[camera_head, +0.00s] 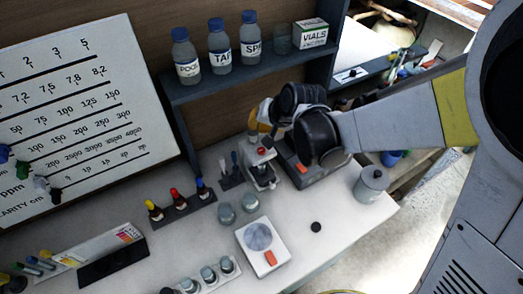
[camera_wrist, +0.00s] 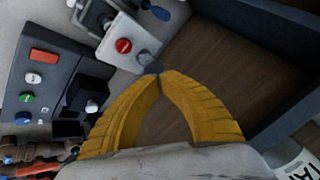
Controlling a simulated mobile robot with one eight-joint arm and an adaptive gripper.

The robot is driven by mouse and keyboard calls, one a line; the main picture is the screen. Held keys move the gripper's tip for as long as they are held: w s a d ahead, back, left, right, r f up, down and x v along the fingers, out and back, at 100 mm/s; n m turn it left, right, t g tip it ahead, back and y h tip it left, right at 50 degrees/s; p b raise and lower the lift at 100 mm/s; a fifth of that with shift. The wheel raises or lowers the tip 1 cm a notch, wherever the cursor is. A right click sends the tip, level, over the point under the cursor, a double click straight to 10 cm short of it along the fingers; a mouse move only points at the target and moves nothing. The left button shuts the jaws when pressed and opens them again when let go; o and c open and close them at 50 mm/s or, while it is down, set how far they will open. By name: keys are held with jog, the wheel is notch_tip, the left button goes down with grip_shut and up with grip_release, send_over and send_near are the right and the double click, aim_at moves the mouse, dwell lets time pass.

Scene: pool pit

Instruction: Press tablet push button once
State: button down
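A small white device (camera_head: 262,172) stands on the white counter in the head view, with a red round top (camera_head: 262,151). In the wrist view a white block (camera_wrist: 128,35) carries a round red button (camera_wrist: 123,46), with a small grey knob (camera_wrist: 147,60) by its edge. I cannot tell for certain which button is the tablet push button. My gripper (camera_wrist: 158,74) has its yellow fingertips together with nothing seen between them. The tips appear right by the grey knob, beside the red button; contact cannot be told.
A dark grey box (camera_wrist: 45,80) with orange, white, green and blue buttons is at left in the wrist view. A shelf (camera_head: 250,70) with bottles stands behind. Two jars (camera_head: 238,209), a white scale (camera_head: 262,247) and a grey canister (camera_head: 371,184) occupy the counter.

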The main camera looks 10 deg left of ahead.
jog(key=b, duration=0.5)
send_near(255, 146)
jog(key=x, duration=0.5)
jog(key=shift+w+a+r, duration=0.25)
jog(key=shift+a, duration=0.05)
dwell(0.4)
jog(key=shift+f+b, duration=0.45)
jog(key=shift+f+b, duration=0.45)
jog(key=shift+b, duration=0.05)
dwell(0.5)
jog(key=shift+r, duration=0.1)
jog(key=shift+r+p, duration=0.65)
jog(key=shift+r, duration=0.2)
jog(key=shift+r+p, duration=1.85)
jog(key=shift+r, duration=0.7)
